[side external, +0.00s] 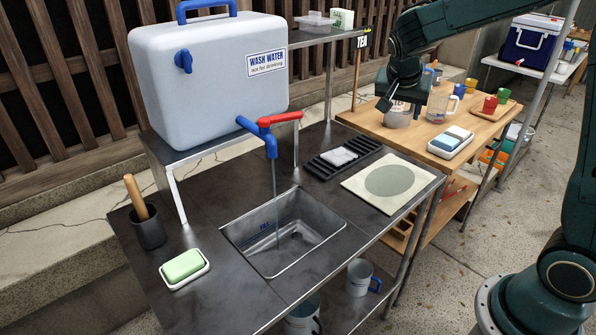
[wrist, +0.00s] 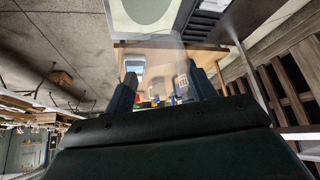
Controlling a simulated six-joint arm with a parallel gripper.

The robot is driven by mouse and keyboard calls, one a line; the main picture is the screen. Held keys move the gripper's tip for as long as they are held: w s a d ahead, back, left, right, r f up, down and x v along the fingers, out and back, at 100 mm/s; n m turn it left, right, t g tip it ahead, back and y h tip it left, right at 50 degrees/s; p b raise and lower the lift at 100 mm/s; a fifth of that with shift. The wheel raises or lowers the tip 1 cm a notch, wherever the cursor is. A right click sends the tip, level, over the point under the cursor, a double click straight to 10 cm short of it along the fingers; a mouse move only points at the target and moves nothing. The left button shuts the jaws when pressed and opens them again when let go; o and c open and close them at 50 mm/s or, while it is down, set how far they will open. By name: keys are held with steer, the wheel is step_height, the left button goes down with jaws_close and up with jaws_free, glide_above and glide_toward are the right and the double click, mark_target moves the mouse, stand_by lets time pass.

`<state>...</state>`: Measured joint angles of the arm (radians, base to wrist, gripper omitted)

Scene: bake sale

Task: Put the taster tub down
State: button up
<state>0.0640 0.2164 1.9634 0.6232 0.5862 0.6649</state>
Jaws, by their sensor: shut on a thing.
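My gripper (side external: 399,103) is over the wooden table at the back right, pointing down. It is shut on a pale, see-through tub (side external: 398,118), taken to be the taster tub. In the wrist view, the tub shows only as a faint clear haze (wrist: 160,55) between the two fingers of my gripper (wrist: 167,84). The tub is close above the wooden table top (side external: 376,135); whether its base touches the wood I cannot tell. The fingers and arm hide part of the tub.
Small coloured cups (side external: 490,104) are farther right. The sink counter (side external: 330,225) with a round-patterned mat (side external: 362,190) lies nearer.

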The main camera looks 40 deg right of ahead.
glide_above(387, 183)
steer(key=a, duration=0.2)
steer(key=f, duration=1.6)
steer(key=shift+s+f, duration=0.15)
steer(key=shift+s, duration=0.2)
steer(key=shift+f, duration=1.85)
steer(key=shift+f, duration=0.2)
steer(key=o, duration=1)
steer(key=shift+r, duration=0.1)
